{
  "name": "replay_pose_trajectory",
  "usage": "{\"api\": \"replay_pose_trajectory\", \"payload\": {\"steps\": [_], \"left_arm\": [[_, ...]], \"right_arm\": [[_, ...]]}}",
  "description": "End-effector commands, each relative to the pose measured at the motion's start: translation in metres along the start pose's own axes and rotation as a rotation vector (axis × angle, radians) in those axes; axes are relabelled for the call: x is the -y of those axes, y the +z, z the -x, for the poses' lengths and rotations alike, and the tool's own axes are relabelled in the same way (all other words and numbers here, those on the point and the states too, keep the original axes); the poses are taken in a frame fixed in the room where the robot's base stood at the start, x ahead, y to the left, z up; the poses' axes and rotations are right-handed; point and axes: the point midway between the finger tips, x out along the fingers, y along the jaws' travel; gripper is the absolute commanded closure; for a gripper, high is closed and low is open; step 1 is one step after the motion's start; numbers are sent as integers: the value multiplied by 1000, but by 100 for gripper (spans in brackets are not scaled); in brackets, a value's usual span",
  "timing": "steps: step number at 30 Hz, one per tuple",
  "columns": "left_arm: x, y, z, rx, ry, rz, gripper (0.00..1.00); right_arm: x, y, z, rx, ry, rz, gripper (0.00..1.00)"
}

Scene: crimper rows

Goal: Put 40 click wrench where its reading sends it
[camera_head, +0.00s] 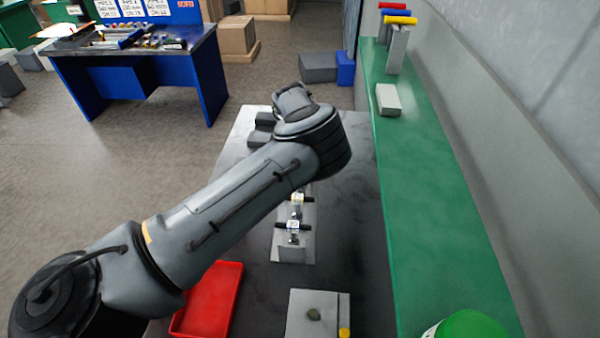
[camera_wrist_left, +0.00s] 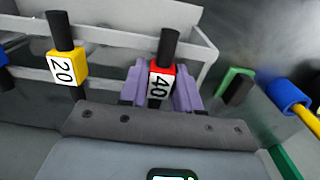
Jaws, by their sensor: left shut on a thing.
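In the left wrist view the 40 click wrench (camera_wrist_left: 161,80) has a red block with a white 40 label and a black handle pointing up. The purple fingers of my left gripper (camera_wrist_left: 160,92) stand on either side of the red block, shut on it. In the head view my left arm reaches across the grey table, and its gripper and the held wrench cannot be made out. A yellow-block tool labelled 20 (camera_wrist_left: 66,66) stands to the left in the wrist view. My right gripper is not in view.
A pale grey rack (camera_wrist_left: 110,38) stands behind the wrench. The head view shows a light stand (camera_head: 292,252) with small labelled tools, a red tray (camera_head: 212,300), a pale box (camera_head: 312,300) and a green shelf (camera_head: 425,190) with a grey block (camera_head: 388,100).

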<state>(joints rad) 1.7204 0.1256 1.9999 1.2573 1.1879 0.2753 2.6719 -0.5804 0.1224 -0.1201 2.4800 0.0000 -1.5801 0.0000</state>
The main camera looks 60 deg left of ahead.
Motion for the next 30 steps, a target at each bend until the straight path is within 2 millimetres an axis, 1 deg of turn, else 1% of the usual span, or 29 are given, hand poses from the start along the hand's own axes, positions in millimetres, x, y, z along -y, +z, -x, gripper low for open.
{"api": "replay_pose_trajectory", "payload": {"steps": [5,6,10,11,19,23,26,30], "left_arm": [[0,0,-4,0,0,-1,100],[0,0,-4,0,0,-1,65],[0,0,-4,0,0,-1,45],[0,0,-4,0,0,0,42],[0,0,-3,0,0,0,42],[0,0,4,0,-1,0,42],[1,-1,14,-1,-3,-1,42],[0,-1,37,-2,-3,-1,42]], "right_arm": [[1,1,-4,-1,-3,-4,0],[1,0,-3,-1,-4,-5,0],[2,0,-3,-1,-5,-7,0],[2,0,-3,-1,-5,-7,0],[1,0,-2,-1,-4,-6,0],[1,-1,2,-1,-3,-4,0],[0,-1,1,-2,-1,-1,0],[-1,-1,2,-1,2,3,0]]}}
